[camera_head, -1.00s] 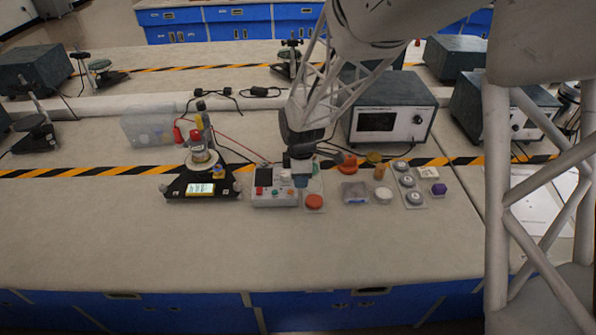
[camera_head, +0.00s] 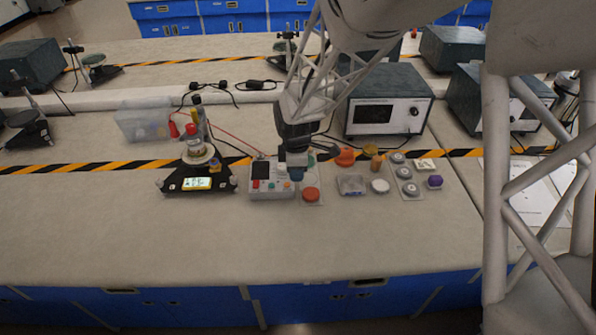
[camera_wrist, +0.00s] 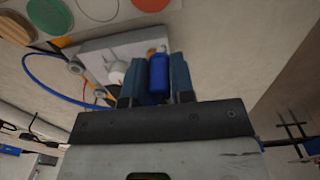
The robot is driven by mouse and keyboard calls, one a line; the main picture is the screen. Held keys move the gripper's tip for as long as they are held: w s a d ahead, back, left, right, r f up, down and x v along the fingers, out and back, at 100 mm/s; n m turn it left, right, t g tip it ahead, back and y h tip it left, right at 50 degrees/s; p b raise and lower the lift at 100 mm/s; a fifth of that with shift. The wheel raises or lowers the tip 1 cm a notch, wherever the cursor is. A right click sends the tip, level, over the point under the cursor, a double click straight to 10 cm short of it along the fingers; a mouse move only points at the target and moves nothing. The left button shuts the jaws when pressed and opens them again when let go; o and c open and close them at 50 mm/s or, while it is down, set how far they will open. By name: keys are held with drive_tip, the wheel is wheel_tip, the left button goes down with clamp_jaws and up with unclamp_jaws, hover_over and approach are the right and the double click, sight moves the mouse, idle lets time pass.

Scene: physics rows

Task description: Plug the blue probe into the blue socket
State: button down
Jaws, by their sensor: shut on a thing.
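My gripper (camera_head: 297,171) is at the right edge of a grey box (camera_head: 271,184) with a dark screen and coloured buttons. In the wrist view, my gripper's blue fingers (camera_wrist: 157,80) are shut on the blue probe (camera_wrist: 158,72), a rounded blue body. A blue cable (camera_wrist: 32,86) loops at the left of that view. The grey box (camera_wrist: 112,42) lies beyond the fingertips, with round fittings on one side. I cannot make out the blue socket. The probe's tip and any contact with the box are unclear.
A red disc (camera_head: 311,194) lies just right of the box. Further right are a clear tray (camera_head: 352,185), a white disc (camera_head: 380,186) and a panel of grey discs (camera_head: 409,188). A black-based instrument (camera_head: 170,181) stands left.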

drive_tip(key=w+a+r+m, duration=0.1)
drive_tip(key=w+a+r, duration=0.1)
drive_tip(key=a, duration=0.6)
drive_tip(key=w+a+r+m, duration=0.2)
drive_tip(key=w+a+r, duration=0.1)
drive_tip(key=a, duration=0.5)
drive_tip(key=w+a+r+m, duration=0.1)
drive_tip(key=w+a+r, duration=0.1)
drive_tip(key=a, duration=0.6)
drive_tip(key=shift+w+a+r, duration=0.2)
drive_tip(key=shift+w+r, duration=0.05)
drive_tip(key=shift+r, duration=0.35)
drive_tip(key=shift+f, duration=0.15)
drive_tip(key=shift+f, duration=1.9)
drive_tip(key=shift+f, duration=1.65)
idle(0.7)
drive_tip(key=c, duration=0.6)
unclamp_jaws()
drive_tip(key=shift+c, duration=0.2)
